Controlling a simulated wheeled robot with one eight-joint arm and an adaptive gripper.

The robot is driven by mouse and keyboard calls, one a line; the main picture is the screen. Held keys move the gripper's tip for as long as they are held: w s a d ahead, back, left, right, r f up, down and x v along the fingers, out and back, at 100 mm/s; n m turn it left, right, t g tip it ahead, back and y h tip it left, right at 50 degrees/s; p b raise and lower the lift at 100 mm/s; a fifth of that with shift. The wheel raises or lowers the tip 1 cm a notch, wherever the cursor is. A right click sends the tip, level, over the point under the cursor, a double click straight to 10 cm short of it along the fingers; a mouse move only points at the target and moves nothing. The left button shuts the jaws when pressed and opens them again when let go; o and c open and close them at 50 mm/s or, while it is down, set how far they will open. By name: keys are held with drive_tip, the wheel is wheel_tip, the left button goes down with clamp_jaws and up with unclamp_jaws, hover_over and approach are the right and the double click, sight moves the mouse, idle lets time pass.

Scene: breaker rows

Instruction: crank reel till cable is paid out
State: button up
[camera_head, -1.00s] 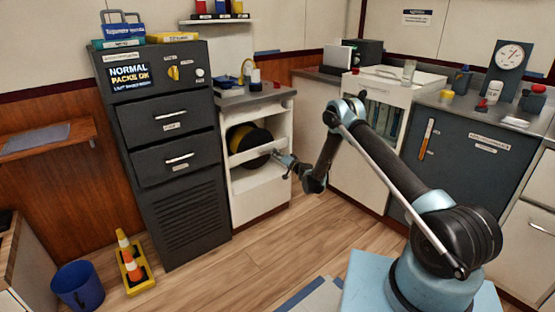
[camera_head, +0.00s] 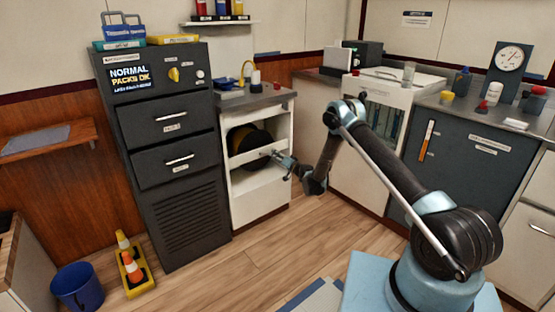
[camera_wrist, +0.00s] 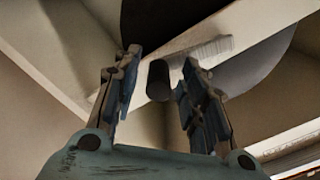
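The cable reel (camera_head: 243,139), black with some yellow, sits inside the open white cabinet in the head view. My gripper (camera_head: 272,155) is at the cabinet's open front, just right of the reel. In the wrist view, my gripper (camera_wrist: 158,95) has its two fingers spread apart. A short dark cylindrical knob (camera_wrist: 158,80), seemingly the crank handle, shows between the fingers, with a gap visible on each side. A dark round part of the reel (camera_wrist: 165,14) is beyond it. The cable's free end cannot be made out.
The white cabinet (camera_head: 262,199) has a light bar across its opening, close to my gripper. A dark drawer unit (camera_head: 183,215) stands directly left. Cones on a yellow base (camera_head: 136,279) and a blue bucket (camera_head: 78,287) are on the floor at left. The floor before the cabinet is clear.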

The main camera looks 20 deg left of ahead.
drive_tip(key=v, duration=0.7)
drive_tip(key=shift+s+d, duration=0.1)
